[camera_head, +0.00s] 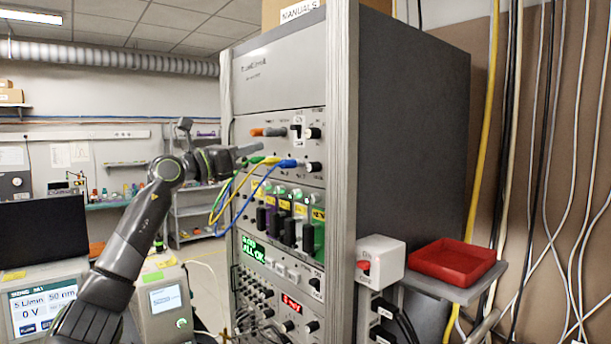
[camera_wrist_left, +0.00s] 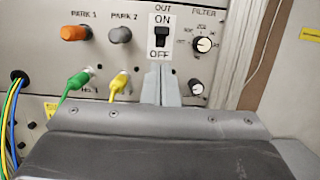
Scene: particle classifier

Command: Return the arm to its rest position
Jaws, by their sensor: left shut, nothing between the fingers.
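My left arm (camera_head: 130,235) comes in from the lower left and reaches up to the rack's front panel (camera_head: 280,75). My left gripper (camera_head: 255,148) is shut and empty, just in front of the panel near the plugs. In the left wrist view its shut fingers (camera_wrist_left: 161,85) point at the panel just below the OUT switch (camera_wrist_left: 162,37). Whether they touch the panel I cannot tell. My right gripper is not in view.
An orange plug (camera_wrist_left: 75,33) and a grey plug (camera_wrist_left: 120,35) sit above green (camera_wrist_left: 80,79) and yellow (camera_wrist_left: 119,85) cable plugs. Cables (camera_head: 226,200) hang close to the gripper. A red tray (camera_head: 452,262) stands on a side shelf. Instruments (camera_head: 165,300) stand at lower left.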

